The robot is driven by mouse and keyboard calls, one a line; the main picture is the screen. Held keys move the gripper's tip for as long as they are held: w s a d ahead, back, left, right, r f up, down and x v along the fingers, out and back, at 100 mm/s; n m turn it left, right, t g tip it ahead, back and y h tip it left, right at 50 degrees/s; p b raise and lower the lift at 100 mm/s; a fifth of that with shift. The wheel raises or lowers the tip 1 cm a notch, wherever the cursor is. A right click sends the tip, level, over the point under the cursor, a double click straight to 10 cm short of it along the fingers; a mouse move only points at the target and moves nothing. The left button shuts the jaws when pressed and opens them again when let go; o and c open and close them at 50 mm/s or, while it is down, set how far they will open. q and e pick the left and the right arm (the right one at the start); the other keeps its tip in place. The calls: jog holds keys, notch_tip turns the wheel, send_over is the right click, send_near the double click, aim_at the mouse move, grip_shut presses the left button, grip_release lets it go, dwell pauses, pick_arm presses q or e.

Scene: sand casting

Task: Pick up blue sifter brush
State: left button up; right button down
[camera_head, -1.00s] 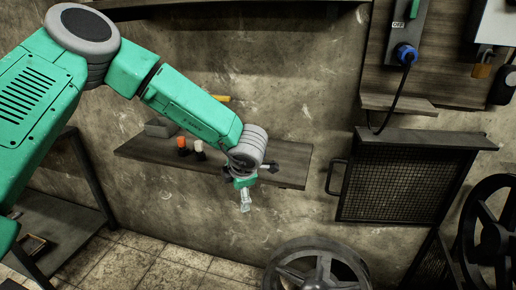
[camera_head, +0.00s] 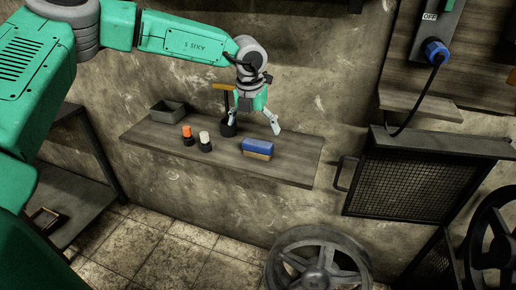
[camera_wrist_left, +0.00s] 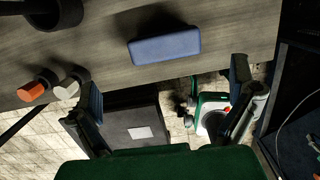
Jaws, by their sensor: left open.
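The blue sifter brush (camera_head: 257,145) is a blue block with a tan underside, lying on the wooden wall shelf (camera_head: 290,165). In the left wrist view the brush (camera_wrist_left: 166,47) lies near the shelf's front edge, ahead of the fingertips and roughly between them. My left gripper (camera_head: 254,117) is open and empty, above the shelf and a little above the brush in the head view. In the left wrist view my left gripper's fingers (camera_wrist_left: 163,82) are spread wide and apart from the brush. My right gripper is not in view.
A mesh-fronted cabinet (camera_head: 410,185) stands right of the shelf. A spoked wheel (camera_head: 320,262) is below.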

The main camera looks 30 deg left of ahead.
aim_at(259, 142)
pick_arm(q)
jog(key=shift+w+a+f, duration=0.15)
jog(key=shift+f, duration=0.45)
jog(key=shift+w+a+f, duration=0.1)
jog(key=shift+a+f, duration=0.05)
jog(key=shift+f, duration=0.45)
jog(key=shift+w+d+f, duration=0.1)
jog(key=shift+d+f, duration=0.3)
jog(key=shift+f, duration=0.1)
jog(key=f, duration=0.2)
jog(key=w+f, duration=0.1)
jog(key=shift+d+f, duration=0.35)
jog(key=shift+a+f, duration=0.1)
jog(key=shift+a, duration=0.45)
jog(key=shift+c, duration=0.8)
jog(key=shift+s, duration=0.1)
jog(key=c, duration=1)
jog(key=shift+o, duration=0.2)
jog(key=shift+d, duration=0.4)
jog(key=shift+r, duration=0.35)
jog(key=r, duration=0.8)
jog(key=shift+a+r, duration=0.25)
jog(key=shift+a, duration=0.1)
jog(key=shift+d+r, duration=0.3)
jog(key=shift+r, duration=0.15)
